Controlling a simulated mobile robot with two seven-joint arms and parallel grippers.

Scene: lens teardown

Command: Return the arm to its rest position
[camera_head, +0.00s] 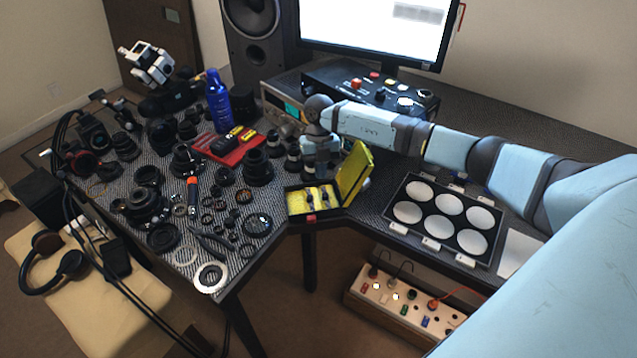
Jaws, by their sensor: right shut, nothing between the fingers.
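My right arm (375,130), light blue with dark joints, reaches in from the right edge across the back of the desk. Its gripper (322,176) points down just behind the open yellow case (352,178). The gripper is shut and holds nothing. Its fingertips are small and partly hidden near the case, so I cannot tell whether they touch it. The case holds small dark tools or parts in its yellow tray. My left gripper is not in view.
Lens barrels, rings and tools crowd the desk's left part. A blue bottle (217,101) and red tray (238,150) stand behind them. A tray of white discs (440,252) lies under my right arm's side. A monitor (376,28) and control box (330,82) stand at the back.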

